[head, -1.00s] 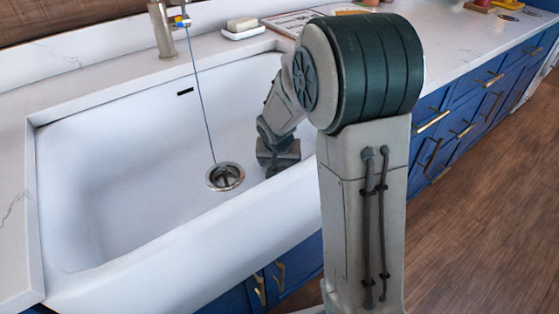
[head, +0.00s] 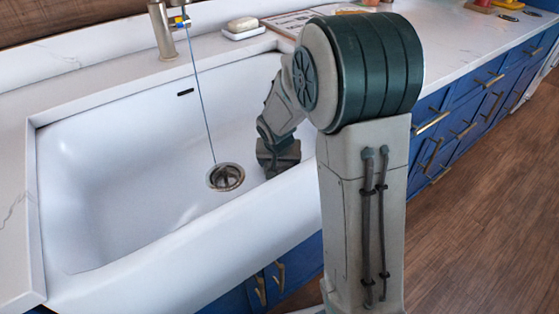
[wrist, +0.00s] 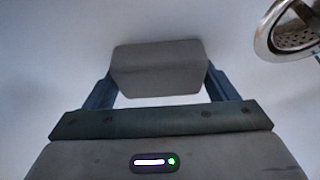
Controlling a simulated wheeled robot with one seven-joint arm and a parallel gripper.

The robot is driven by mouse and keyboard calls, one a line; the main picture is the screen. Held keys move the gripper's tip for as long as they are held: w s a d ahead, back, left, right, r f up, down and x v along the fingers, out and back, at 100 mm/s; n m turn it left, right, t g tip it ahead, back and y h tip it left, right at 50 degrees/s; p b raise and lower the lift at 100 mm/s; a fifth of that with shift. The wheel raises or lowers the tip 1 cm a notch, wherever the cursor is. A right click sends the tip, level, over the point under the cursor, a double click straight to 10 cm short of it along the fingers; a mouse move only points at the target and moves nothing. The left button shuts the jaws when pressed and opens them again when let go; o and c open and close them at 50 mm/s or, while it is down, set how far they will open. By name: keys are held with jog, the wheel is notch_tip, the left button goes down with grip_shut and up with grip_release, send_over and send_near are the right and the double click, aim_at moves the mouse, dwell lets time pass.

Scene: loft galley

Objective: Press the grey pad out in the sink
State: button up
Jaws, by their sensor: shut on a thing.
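The grey pad (wrist: 159,70) is between the two fingers of my gripper (wrist: 160,88) in the wrist view, with a finger against each of its sides. The pad is over the white sink floor, and I cannot tell whether it touches it. In the head view my gripper (head: 278,165) is low inside the white sink (head: 130,170), right of the drain (head: 226,177). The pad is hidden there behind my arm and the sink's front wall. The drain also shows at the upper right of the wrist view (wrist: 292,32), apart from the pad.
A thin stream runs from the tap (head: 163,30) to the drain. A soap dish (head: 243,30) with a pale bar stands on the back ledge. The sink's front rim (head: 190,245) is close to my arm. The sink's left side is empty.

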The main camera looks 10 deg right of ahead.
jog(key=shift+w+r+p, duration=0.1)
jog(key=shift+r+p, duration=2.95)
jog(key=shift+r, duration=1.85)
jog(key=shift+f, duration=0.2)
notch_tip(320, 180, down, 8)
jog(key=b, duration=0.8)
jog(key=shift+f, duration=0.2)
jog(key=shift+f+b, duration=0.55)
jog(key=shift+b, duration=0.15)
jog(key=shift+s+f+b, duration=0.2)
jog(key=shift+f+b, duration=0.1)
jog(key=shift+f, duration=0.05)
jog(key=shift+w+r+p, duration=0.2)
jog(key=shift+r+p, duration=3.3)
jog(key=shift+r, duration=1.75)
